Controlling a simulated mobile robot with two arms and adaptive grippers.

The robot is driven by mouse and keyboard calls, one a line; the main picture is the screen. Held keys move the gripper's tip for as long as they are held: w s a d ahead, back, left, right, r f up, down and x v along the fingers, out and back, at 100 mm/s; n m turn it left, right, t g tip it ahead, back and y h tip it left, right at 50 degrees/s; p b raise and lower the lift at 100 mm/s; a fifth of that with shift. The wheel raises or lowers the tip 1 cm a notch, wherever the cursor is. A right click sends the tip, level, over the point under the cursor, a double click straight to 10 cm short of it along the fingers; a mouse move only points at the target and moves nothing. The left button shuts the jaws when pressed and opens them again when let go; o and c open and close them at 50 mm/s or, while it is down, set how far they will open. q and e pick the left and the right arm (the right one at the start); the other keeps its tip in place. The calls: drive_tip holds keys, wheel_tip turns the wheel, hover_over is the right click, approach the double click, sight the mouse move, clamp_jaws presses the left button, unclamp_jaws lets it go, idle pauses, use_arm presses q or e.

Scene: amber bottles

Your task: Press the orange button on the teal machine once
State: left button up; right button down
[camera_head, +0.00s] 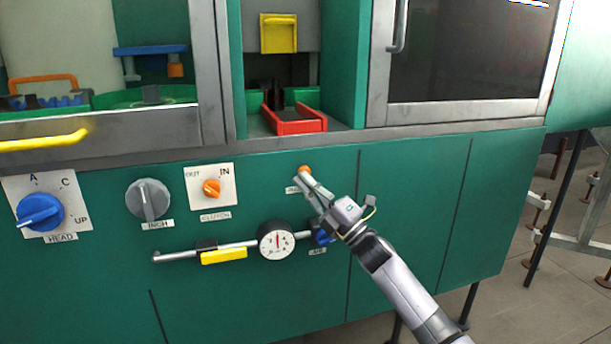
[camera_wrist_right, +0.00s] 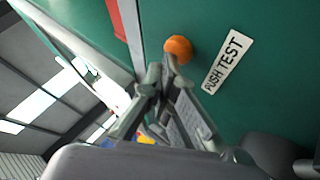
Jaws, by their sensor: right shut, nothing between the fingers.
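The teal machine (camera_head: 410,180) fills most of the head view. Its orange button (camera_head: 304,170) sits on the front panel, right of the clutch knob and below the red tray. In the right wrist view the round orange button (camera_wrist_right: 178,48) is beside a white label reading "PUSH TEST" (camera_wrist_right: 228,62). My right gripper (camera_head: 304,175) is shut and empty, its fingertips at the button's lower edge. In the right wrist view the fingertips (camera_wrist_right: 163,66) are just below the button; I cannot tell whether they touch it. My left gripper is not in view.
Left on the panel are a blue HEAD knob (camera_head: 40,211), a grey INCH knob (camera_head: 148,199) and an orange clutch knob (camera_head: 211,188). A gauge (camera_head: 276,239) on a pipe with a yellow handle (camera_head: 223,255) juts out below. A red tray (camera_head: 296,126) sits above.

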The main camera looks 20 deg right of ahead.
idle(0.4)
use_arm(q)
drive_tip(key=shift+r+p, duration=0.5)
drive_tip(key=shift+p, duration=0.05)
use_arm(e)
drive_tip(key=shift+s, duration=0.8)
use_arm(q)
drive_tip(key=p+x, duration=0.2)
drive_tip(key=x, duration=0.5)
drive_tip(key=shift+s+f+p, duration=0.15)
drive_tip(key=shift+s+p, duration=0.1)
drive_tip(key=shift+p, duration=0.05)
use_arm(e)
drive_tip(key=s, duration=0.5)
drive_tip(key=shift+d, duration=0.1)
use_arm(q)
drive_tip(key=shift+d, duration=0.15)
